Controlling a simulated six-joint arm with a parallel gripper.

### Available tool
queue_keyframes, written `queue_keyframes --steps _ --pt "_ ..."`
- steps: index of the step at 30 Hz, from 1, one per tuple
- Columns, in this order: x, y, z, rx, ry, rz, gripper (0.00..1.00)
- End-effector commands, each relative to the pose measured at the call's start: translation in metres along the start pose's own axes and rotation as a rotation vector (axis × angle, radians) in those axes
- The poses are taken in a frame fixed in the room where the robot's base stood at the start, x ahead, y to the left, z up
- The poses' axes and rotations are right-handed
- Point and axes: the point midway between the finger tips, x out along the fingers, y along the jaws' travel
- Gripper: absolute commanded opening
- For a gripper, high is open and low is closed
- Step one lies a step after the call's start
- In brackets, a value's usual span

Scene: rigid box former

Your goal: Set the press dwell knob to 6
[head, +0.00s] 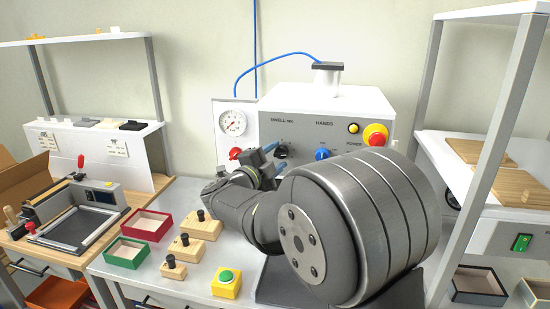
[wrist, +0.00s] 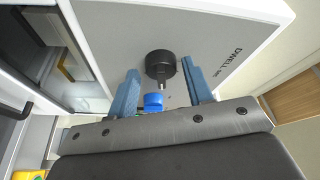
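The black dwell knob (head: 282,152) is on the front of the grey press box, under the DWELL label. In the wrist view the dwell knob (wrist: 160,65) shows between and beyond my fingertips, with a gap on each side. A small grey piece sticks out from its lower edge. The scale numbers cannot be read, so its setting cannot be told. My gripper (wrist: 160,80) is open and empty, with two blue fingers. In the head view my gripper (head: 264,165) is just left of and below the knob, partly hidden by my arm.
A blue knob (head: 322,154) under HANDS sits right of the dwell knob; it also shows below it in the wrist view (wrist: 153,101). A red mushroom button (head: 375,135), a yellow button (head: 353,128) and a gauge (head: 232,122) are nearby. Trays and knobbed wooden blocks (head: 193,250) occupy the bench.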

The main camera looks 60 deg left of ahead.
Motion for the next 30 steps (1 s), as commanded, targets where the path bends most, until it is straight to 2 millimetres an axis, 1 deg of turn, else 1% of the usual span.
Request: queue_keyframes --steps 10,14,17,27,30 --pt "-0.001 -0.001 0.000 0.001 0.000 -0.002 0.54" --pt "-0.013 -0.002 0.000 0.002 -0.001 -0.003 0.54" --pt "-0.031 -0.002 0.001 0.001 -0.004 -0.003 0.54" --pt "-0.115 -0.002 0.001 0.001 -0.005 -0.004 0.54" --pt "-0.136 -0.001 0.001 0.000 -0.005 -0.003 0.54"
